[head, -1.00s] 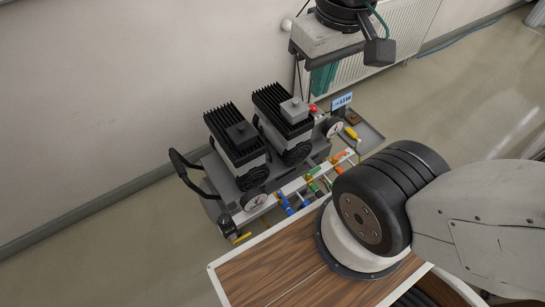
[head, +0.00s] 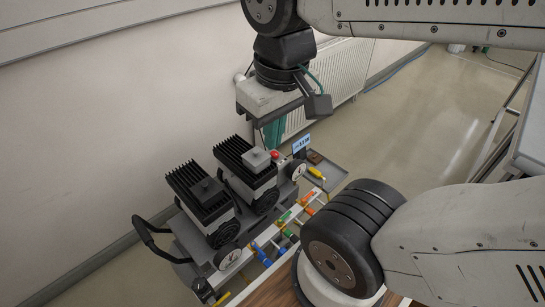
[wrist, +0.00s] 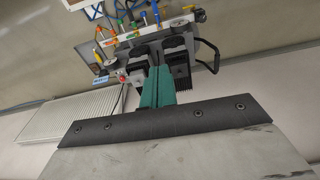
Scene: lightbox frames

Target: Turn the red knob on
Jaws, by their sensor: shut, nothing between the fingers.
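The red knob (head: 276,155) is a small round red piece at the far right end of the pump cart, beside a round gauge. It also shows in the wrist view (wrist: 122,79), left of the fingers. My gripper (head: 273,138) is above and behind the cart in the head view, with its teal fingers partly hidden by its grey body. In the wrist view the teal fingers (wrist: 157,84) are together and empty. They look apart from the knob; the exact gap is hard to judge.
Two black-finned pumps (head: 198,195) stand on the cart. Several blue, green, orange and yellow valve handles (head: 285,216) line its front rail. A small blue display (head: 301,145) and a grey side tray (head: 327,174) are right of the knob. A white radiator (head: 343,72) is on the wall behind.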

